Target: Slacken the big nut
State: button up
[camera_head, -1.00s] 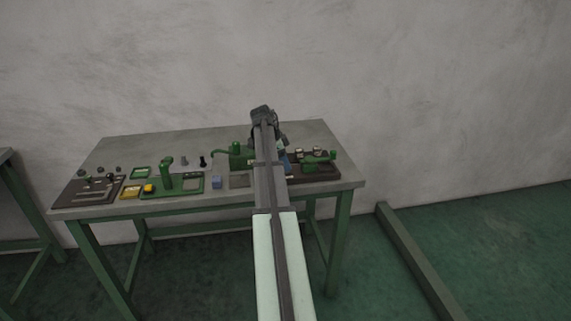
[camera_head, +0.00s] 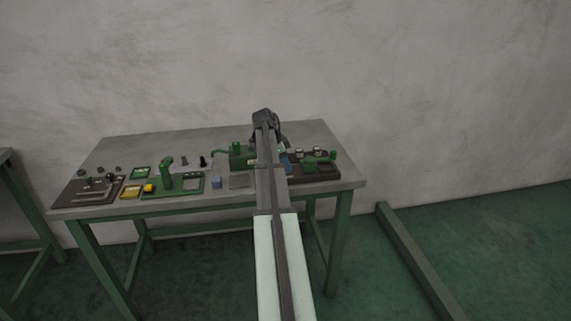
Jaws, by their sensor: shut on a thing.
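The wrist of my arm (camera_head: 265,117) is over the back of the bench, right of its middle. My gripper (camera_head: 282,147) shows only in part past the right side of the arm, low beside the green machine (camera_head: 240,158). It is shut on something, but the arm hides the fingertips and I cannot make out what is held. The big nut cannot be made out; the arm covers the middle of the machine. A small blue part (camera_head: 286,164) shows just right of the arm.
A dark base plate with a green fixture (camera_head: 318,163) is at the right end of the bench (camera_head: 140,148).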

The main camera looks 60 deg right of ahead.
grip_shut()
jog(key=shift+n, duration=0.3)
jog(key=shift+s+a+n+t+h, duration=0.15)
jog(key=shift+n+t+h, duration=0.25)
jog(key=shift+n, duration=0.5)
jog(key=n+t, duration=0.1)
jog(key=n, duration=0.2)
jog(key=shift+n, duration=0.4)
jog(key=n+t, duration=0.1)
jog(key=n, duration=0.2)
jog(key=n+t, duration=0.1)
jog(key=n, duration=0.2)
jog(key=shift+s+t, duration=0.2)
jog(key=shift+t, duration=0.2)
jog(key=n, duration=0.2)
jog(key=n+t, duration=0.1)
jog(key=n, duration=0.1)
jog(key=n+t+y, duration=0.1)
jog(key=n, duration=0.1)
jog(key=shift+s+d+n, duration=0.1)
jog(key=shift+d+n, duration=0.15)
jog(key=shift+n, duration=0.05)
jog(key=n+y, duration=0.1)
jog(key=n, duration=0.1)
jog(key=n+t, duration=0.1)
jog(key=n, duration=0.2)
jog(key=shift+y, duration=0.4)
